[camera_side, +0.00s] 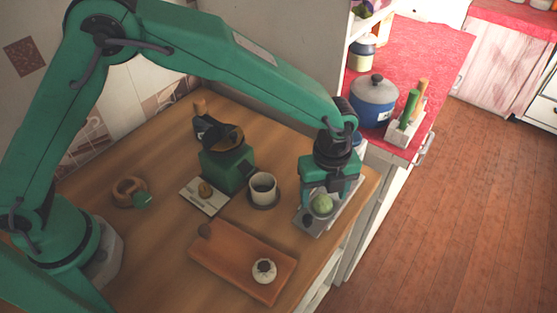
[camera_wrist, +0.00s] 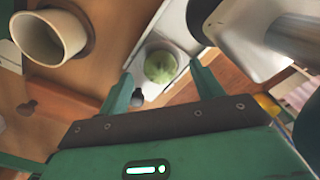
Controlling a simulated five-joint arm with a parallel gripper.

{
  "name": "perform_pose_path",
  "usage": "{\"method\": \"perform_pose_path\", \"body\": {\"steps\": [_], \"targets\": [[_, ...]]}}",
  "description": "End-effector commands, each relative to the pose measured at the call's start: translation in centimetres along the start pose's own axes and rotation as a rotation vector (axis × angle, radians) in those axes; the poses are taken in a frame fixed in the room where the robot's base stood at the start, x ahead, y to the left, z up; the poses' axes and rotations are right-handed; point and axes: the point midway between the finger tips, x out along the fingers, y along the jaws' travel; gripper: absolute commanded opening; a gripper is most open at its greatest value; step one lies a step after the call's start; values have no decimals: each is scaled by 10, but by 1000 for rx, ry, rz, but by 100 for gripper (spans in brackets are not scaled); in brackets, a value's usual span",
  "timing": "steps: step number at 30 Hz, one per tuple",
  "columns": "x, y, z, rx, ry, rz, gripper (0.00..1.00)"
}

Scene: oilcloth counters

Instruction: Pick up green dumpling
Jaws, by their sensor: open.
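The green dumpling (camera_side: 322,204) is round and pale green. It sits on a light grey tray (camera_side: 312,224) near the right edge of the wooden counter. In the wrist view the dumpling (camera_wrist: 160,67) lies ahead of my gripper (camera_wrist: 160,80), between the lines of its two green fingers. My gripper (camera_side: 326,195) is open above and around the dumpling in the side view. I cannot tell whether either finger touches it.
A wooden board (camera_side: 240,262) with a white round item (camera_side: 264,270) lies in front. The counter edge is close on the right.

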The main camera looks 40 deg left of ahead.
Motion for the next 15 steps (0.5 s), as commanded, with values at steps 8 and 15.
{"method": "perform_pose_path", "body": {"steps": [8, 15], "targets": [[13, 0, 0, 0, 0, 0, 66], [13, 0, 0, 0, 0, 0, 66]]}}
